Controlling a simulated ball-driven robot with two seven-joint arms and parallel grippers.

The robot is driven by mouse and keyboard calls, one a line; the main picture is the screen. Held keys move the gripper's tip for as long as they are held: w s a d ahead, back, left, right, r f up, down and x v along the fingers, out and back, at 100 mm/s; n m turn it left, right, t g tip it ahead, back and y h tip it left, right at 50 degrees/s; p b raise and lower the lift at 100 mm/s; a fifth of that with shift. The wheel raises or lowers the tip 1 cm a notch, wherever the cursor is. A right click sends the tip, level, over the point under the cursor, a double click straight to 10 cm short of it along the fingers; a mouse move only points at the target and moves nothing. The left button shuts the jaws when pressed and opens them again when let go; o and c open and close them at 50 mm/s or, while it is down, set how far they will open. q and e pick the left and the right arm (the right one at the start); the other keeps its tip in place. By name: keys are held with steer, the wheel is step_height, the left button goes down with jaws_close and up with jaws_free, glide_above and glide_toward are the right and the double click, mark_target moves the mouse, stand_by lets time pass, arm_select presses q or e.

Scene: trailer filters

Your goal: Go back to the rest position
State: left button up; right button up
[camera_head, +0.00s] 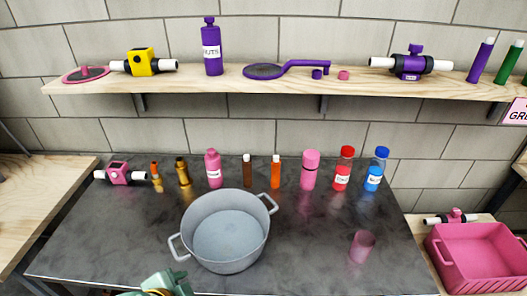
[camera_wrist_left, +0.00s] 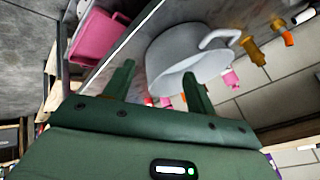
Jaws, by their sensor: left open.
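My left gripper (camera_wrist_left: 160,88) shows in the left wrist view with its two dark green fingers apart and nothing held between them. A grey two-handled pot (camera_wrist_left: 178,45) is beyond the fingers in that view, apart from them as far as I can tell. In the head view the pot (camera_head: 225,232) stands upright on the dark table (camera_head: 330,262), and its inside looks empty. A pale green part (camera_head: 160,284) is cut off at the bottom edge of the head view; I cannot tell which part of an arm it is. My right gripper is not in view.
Several bottles, including a red-capped bottle (camera_head: 343,168), line the table's back. A wooden shelf (camera_head: 220,82) with filter parts hangs above. A pink crate (camera_head: 478,257) is at the right. The table's left front is clear.

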arm_select(q)
steer(key=s+a+n+y, duration=0.5)
steer(key=s+a+y, duration=0.25)
steer(key=a, duration=0.65)
steer(key=s+d+f+g+h, duration=0.2)
steer(key=d+f, duration=0.1)
steer(key=f, duration=0.8)
steer(key=s+d+f+g+h, duration=0.1)
steer(key=s+d+f+h, duration=0.1)
steer(key=f, duration=1)
steer(key=s+f+n+g+h+b, duration=0.1)
steer(key=s+f+n+g, duration=0.2)
steer(key=s+f, duration=1.5)
steer(key=shift+s+d+f+b, duration=0.2)
steer(key=shift+s+b, duration=0.15)
steer(key=shift+s, duration=0.25)
steer(key=shift+h, duration=0.25)
